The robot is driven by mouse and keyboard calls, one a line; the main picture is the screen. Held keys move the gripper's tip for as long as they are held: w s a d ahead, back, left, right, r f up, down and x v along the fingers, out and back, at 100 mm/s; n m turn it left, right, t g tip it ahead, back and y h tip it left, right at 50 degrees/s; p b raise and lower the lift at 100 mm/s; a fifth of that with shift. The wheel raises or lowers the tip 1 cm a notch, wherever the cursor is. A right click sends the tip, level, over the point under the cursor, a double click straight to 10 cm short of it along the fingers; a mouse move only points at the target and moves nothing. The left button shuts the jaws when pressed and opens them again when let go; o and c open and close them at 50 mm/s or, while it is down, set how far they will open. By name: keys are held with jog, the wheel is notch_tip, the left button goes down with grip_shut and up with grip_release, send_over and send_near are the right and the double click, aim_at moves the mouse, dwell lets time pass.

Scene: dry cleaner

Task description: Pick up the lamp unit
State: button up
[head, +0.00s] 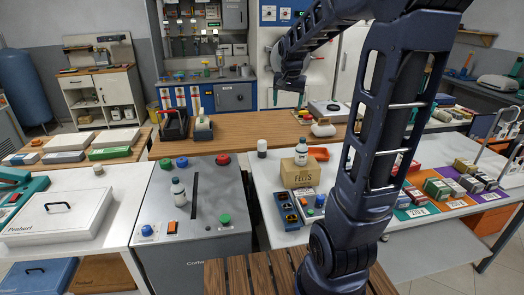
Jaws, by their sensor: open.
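I cannot tell for sure which thing is the lamp unit. Small coloured round caps sit on the grey console top: a red one (223,159), a green one (225,219) and a blue one (147,230), with another blue and green pair at the back left. An orange block (172,227) lies near the console's front. A blue tray (287,222) with small round parts stands on the white table to the right. My gripper (288,97) is raised over the back of the scene, fingers pointing down, open and empty, apart from all of these.
A white bottle (178,192) stands on the console. A cardboard box (299,174) carries another bottle (301,152). A white case (58,213) lies at left. Boxes on coloured mats (417,212) fill the right side. My arm hides part of the white table.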

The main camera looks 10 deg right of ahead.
jog(key=w+f+m, duration=0.2)
jog(key=w+f, duration=0.2)
jog(key=w, duration=0.6)
jog(key=m+g+h, duration=0.1)
jog(key=m+g, duration=0.1)
jog(key=m, duration=0.2)
send_over(263, 141)
jog(key=f, duration=2.3)
jog(key=shift+s+a+f, duration=0.15)
jog(key=shift+s+a, duration=0.25)
jog(key=shift+w+f, duration=0.2)
jog(key=shift+f, duration=0.25)
jog(key=f, duration=0.5)
jog(key=shift+w+d, duration=0.2)
jog(key=shift+d, duration=0.05)
jog(key=shift+w+f, duration=0.2)
jog(key=shift+f, duration=2.45)
jog(key=c, duration=1.1)
jog(key=shift+r, duration=0.1)
